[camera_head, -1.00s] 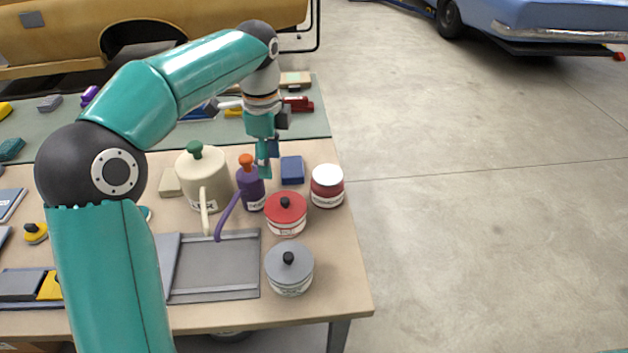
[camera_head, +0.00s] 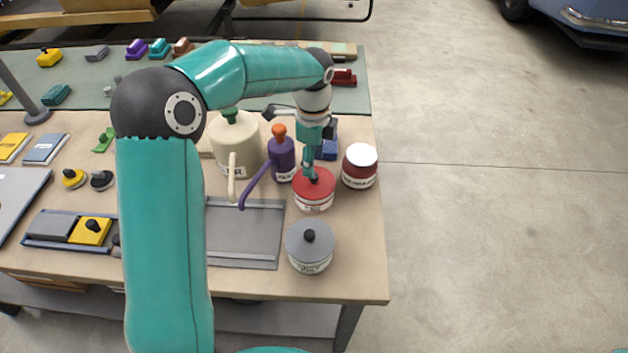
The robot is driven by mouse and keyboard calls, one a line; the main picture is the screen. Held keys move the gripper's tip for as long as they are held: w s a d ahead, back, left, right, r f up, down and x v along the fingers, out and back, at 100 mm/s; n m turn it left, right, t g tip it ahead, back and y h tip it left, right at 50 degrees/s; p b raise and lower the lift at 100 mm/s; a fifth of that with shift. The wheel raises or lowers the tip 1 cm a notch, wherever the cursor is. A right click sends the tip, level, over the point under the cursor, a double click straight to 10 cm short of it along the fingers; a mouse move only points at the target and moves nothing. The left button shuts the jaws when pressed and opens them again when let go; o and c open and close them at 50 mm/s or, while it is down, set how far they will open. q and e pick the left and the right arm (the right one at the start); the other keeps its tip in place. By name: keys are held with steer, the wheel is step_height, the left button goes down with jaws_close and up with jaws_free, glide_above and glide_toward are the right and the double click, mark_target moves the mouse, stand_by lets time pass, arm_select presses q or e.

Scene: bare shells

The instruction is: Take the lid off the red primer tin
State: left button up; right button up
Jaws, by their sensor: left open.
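The tin with the red lid (camera_head: 314,190) stands upright near the right side of the table, with a pale label band on its side. Its lid is on. My left gripper (camera_head: 312,176) points down from above, with its fingers at the lid's black knob, which they largely hide. It is open; whether the fingers touch the knob I cannot tell. A dark red jar with a white top (camera_head: 360,166) stands just to the right. My right gripper is out of view.
A grey-lidded tin (camera_head: 310,246) stands in front. A purple bottle (camera_head: 282,160) with a long spout and a cream can (camera_head: 236,150) stand to the left. A blue block (camera_head: 328,142) lies behind. The table's right edge is close.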

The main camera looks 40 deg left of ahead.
mark_target(314, 179)
arm_select(q)
steer(key=shift+d+f+p, duration=0.2)
steer(key=shift+f+p, duration=0.45)
steer(key=shift+f, duration=2)
steer(key=shift+c, duration=0.3)
steer(key=shift+s, duration=0.1)
jaws_close()
